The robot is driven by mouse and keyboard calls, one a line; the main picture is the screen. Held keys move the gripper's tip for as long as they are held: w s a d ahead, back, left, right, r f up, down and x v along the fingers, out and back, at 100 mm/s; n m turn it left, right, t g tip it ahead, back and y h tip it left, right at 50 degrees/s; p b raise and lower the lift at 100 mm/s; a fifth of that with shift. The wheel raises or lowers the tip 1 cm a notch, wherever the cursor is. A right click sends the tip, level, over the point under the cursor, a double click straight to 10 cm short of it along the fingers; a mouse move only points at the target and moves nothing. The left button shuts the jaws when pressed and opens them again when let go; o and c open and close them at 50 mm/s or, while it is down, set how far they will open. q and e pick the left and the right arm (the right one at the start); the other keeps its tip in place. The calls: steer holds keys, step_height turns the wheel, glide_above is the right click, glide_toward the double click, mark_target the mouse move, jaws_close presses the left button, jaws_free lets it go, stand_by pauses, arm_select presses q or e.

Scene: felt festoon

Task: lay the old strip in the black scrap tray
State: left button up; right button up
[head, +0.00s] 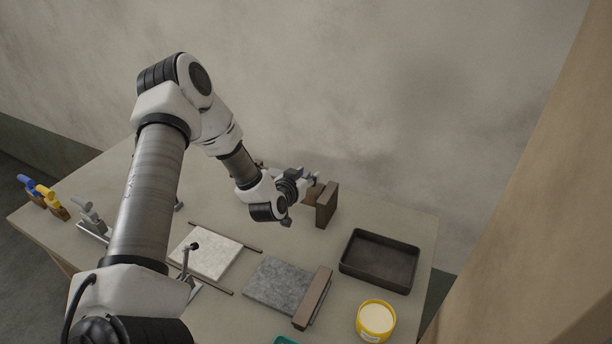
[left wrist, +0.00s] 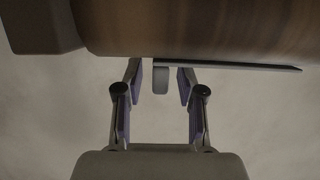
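The black scrap tray (head: 380,262) sits at the right of the table in the head view and looks empty. My left gripper (head: 312,177) is beside a brown wooden stand (head: 327,204) at the back of the table. In the left wrist view my left gripper (left wrist: 160,75) is open, its fingers on either side of a small grey tab (left wrist: 160,80) without visible contact. A thin dark strip (left wrist: 240,66) runs under a brown wooden piece (left wrist: 220,30); I cannot tell if it is the old strip. My right gripper is not in view.
A grey felt sheet (head: 275,285) with a brown bar (head: 312,298) and a white sheet (head: 206,254) under a clamp (head: 190,262) lie in front. A yellow tub (head: 375,321) stands near the tray. Blue and yellow handled tools (head: 45,194) are far left.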

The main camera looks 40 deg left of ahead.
arm_select(q)
steer(key=v, duration=0.8)
steer(key=shift+a+r, duration=0.15)
steer(key=shift+r, duration=0.05)
stand_by(0.6)
